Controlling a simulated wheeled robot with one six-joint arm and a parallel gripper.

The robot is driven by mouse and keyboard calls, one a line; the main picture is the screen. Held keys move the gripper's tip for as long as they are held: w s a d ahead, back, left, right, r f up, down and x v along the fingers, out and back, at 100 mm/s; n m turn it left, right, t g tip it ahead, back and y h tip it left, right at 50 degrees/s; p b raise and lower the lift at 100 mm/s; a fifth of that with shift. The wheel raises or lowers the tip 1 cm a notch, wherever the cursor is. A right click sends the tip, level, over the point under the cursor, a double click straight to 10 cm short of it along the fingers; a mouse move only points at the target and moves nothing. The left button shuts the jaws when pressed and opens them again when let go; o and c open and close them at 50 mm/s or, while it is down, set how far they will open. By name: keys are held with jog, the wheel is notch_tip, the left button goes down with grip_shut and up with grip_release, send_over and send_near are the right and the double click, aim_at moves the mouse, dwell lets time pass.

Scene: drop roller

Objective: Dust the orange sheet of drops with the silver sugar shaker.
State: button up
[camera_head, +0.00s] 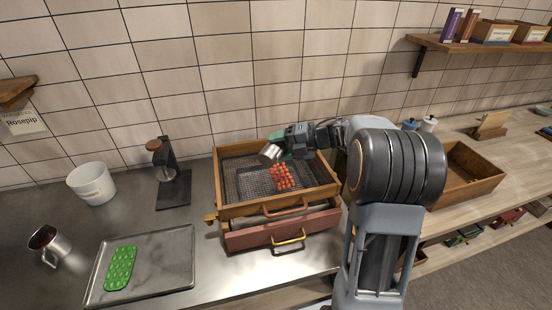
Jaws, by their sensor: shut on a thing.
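The orange sheet of drops (284,177) lies on a dark mesh inside a wooden box, with its drops in rows. The silver sugar shaker (269,153) is held tilted just above and left of the sheet's far end. My gripper (281,148) is shut on the shaker, and its green fingers show beside it. I cannot make out any sugar on the drops or falling from the shaker.
The wooden box (223,188) has a reddish open drawer (285,233) at its front. A metal tray (170,262) with a green sheet (121,267) lies at left front.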

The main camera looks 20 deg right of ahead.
jog(key=shift+f+n+h+b, duration=0.1)
jog(key=shift+n+h+b, duration=0.35)
jog(key=shift+b, duration=0.2)
jog(key=n+t+h+b, duration=0.1)
jog(key=b, duration=0.1)
jog(key=f+n+b, duration=0.1)
jog(key=b, duration=0.2)
jog(key=n+t+h+b, duration=0.1)
jog(key=b, duration=0.1)
jog(key=shift+w+d+f+n+t+h, duration=0.15)
jog(key=shift+w+d+n+t+h, duration=0.1)
jog(key=shift+n+t+h, duration=0.1)
jog(key=n+t+h+b, duration=0.1)
jog(key=b, duration=0.2)
jog(key=shift+w+d+n+b, duration=0.1)
jog(key=shift+w+n+b, duration=0.05)
jog(key=shift+n+b, duration=0.2)
